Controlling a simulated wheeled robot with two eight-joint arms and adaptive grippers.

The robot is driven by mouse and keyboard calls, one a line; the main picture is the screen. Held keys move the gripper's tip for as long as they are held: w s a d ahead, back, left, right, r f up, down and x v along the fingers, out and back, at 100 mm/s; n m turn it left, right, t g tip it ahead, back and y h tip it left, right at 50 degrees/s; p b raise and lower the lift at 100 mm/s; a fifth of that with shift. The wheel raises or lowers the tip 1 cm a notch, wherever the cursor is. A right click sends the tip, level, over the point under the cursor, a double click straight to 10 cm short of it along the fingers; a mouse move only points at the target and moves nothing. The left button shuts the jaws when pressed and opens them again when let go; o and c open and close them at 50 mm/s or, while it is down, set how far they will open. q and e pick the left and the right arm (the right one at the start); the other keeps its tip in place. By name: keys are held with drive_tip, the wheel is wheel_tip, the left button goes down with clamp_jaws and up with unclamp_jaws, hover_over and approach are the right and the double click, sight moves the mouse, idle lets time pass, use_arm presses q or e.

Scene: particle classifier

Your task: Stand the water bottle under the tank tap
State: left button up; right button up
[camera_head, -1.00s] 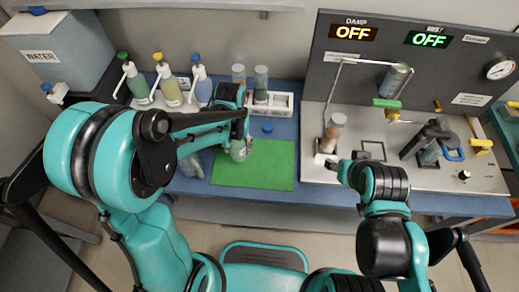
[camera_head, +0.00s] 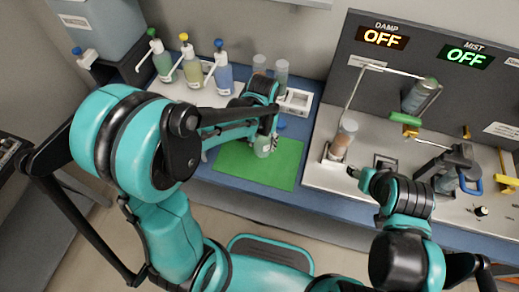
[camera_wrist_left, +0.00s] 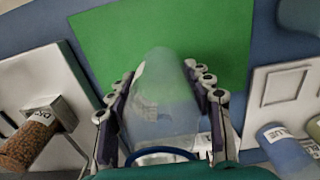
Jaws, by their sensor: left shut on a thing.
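My left gripper (camera_head: 268,132) is shut on a clear, pale bottle (camera_head: 263,149), seemingly the water bottle, over the green mat. In the left wrist view the translucent bottle (camera_wrist_left: 160,100) lies between both fingers, with a blue ring at its near end; its label is unreadable. I cannot tell whether it touches the mat. The grey-blue tank (camera_head: 105,25), with a WATER label, stands at the upper left. Its tap (camera_head: 84,55) is white with a blue top. My right gripper (camera_head: 353,172) is beside the instrument panel's front; its finger opening is unclear.
Several pump bottles (camera_head: 192,68) stand between the tank and a white rack (camera_head: 296,102). A blue cap (camera_head: 282,124) lies behind the green mat (camera_head: 282,170). A vial of brown grains (camera_head: 342,139) stands on the panel. My left arm hides the bench's left part.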

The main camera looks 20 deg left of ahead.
sight(259, 148)
use_arm(q)
drive_tip(key=shift+w+a+f, duration=0.3)
drive_tip(key=shift+a+f, duration=0.15)
drive_tip(key=shift+a, duration=0.2)
wheel_tip(259, 148, down, 3)
drive_tip(key=shift+f+b, duration=0.15)
drive_tip(key=shift+b, duration=0.75)
drive_tip(key=shift+f, duration=0.3)
drive_tip(key=shift+f, duration=0.15)
drive_tip(key=o, duration=1.2)
drive_tip(key=shift+c, duration=0.2)
